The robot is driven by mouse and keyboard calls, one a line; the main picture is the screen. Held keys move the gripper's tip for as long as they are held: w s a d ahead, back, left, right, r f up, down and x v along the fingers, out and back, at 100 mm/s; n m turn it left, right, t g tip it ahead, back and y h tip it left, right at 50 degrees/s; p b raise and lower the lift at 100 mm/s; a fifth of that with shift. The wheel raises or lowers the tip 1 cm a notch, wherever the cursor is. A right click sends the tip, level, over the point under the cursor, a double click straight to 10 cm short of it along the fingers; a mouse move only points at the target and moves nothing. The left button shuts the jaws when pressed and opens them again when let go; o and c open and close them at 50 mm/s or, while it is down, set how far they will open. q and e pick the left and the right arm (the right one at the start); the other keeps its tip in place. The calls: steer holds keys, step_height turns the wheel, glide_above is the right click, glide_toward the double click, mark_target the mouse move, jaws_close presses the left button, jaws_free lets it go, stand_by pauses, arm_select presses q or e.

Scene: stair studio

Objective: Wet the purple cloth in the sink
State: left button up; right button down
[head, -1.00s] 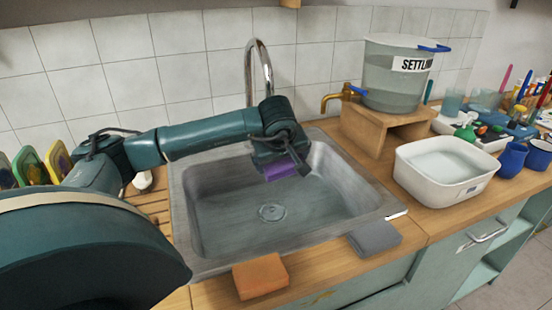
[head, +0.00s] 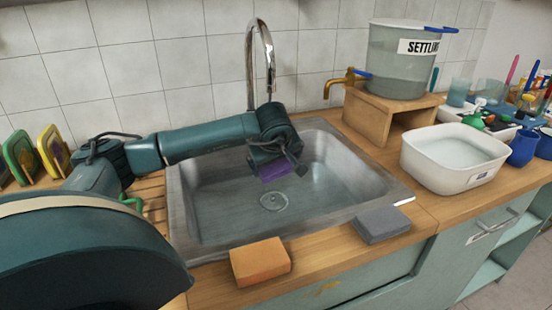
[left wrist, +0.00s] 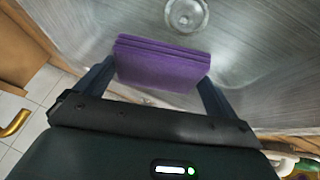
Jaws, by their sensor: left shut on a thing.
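My left gripper (head: 277,167) hangs over the sink (head: 341,168), inside its rim in the head view, and is shut on the purple cloth (head: 272,173). In the left wrist view the cloth (left wrist: 160,65) is a folded, layered pad held flat between the two fingers. The drain (head: 273,201) shows on the sink floor below, and also in the left wrist view (left wrist: 186,14). The tall chrome faucet (head: 252,65) stands behind my gripper, and no stream shows from it. I cannot tell whether the cloth touches water. My right gripper is not in view.
An orange sponge (head: 260,262) and a grey block (head: 381,224) lie at the sink's front edge. On the right stand a white basin (head: 455,172) and a labelled tank (head: 400,65) with a brass tap (head: 345,82) on a wooden stand (head: 384,117).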

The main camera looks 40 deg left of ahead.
mark_target(276, 169)
arm_select(q)
step_height(276, 169, down, 3)
steer(key=shift+f+b, duration=0.1)
steer(key=shift+b, duration=0.8)
steer(key=shift+f+b, duration=0.95)
steer(key=shift+f, duration=0.5)
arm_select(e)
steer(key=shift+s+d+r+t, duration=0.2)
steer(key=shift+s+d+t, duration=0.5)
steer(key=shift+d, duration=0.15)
